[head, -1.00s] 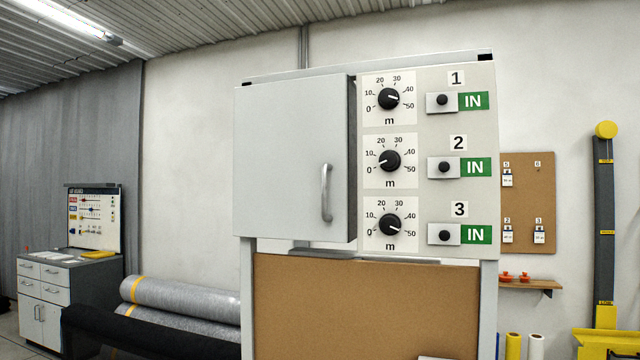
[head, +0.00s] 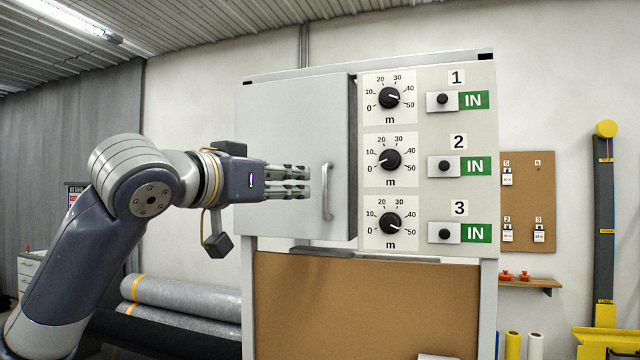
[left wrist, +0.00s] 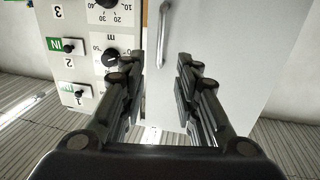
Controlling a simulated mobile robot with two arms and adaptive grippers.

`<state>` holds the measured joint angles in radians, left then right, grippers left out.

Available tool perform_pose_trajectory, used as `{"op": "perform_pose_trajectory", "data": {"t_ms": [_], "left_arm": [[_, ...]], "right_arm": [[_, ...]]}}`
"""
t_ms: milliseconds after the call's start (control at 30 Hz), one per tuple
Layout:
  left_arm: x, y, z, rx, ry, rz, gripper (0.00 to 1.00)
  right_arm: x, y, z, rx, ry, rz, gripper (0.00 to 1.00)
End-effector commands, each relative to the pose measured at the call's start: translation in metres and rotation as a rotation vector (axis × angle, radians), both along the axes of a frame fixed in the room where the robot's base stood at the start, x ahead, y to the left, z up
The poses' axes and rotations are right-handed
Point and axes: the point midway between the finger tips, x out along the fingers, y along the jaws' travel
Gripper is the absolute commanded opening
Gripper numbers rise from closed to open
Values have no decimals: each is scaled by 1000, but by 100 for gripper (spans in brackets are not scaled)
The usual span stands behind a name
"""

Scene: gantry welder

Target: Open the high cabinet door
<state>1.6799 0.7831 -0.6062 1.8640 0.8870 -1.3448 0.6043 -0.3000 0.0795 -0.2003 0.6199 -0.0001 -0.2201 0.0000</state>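The high cabinet door (head: 285,125) is a pale grey panel on the left of the raised cabinet, and it looks shut. Its vertical bar handle (head: 327,191) is near the door's lower right edge. My left gripper (head: 309,182) is in front of the door, just left of the handle, with its fingers pointing toward it. In the left wrist view the two fingers are apart and empty, and the handle (left wrist: 161,36) shows beyond the fingertips in the gap. The gripper does not appear to touch the handle. My right gripper is not in view.
Right of the door is a panel with three black dials (head: 390,160) and three IN switches (head: 444,167). A cork board (head: 370,310) is below the cabinet. Grey rolls (head: 180,295) lie behind my left arm at lower left.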

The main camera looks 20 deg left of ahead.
Motion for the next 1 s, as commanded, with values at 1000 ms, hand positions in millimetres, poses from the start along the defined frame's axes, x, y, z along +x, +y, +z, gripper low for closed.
{"op": "perform_pose_trajectory", "data": {"t_ms": [1000], "left_arm": [[104, -24, 1, -1, -1, -1, 29]], "right_arm": [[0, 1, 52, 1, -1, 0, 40]]}}
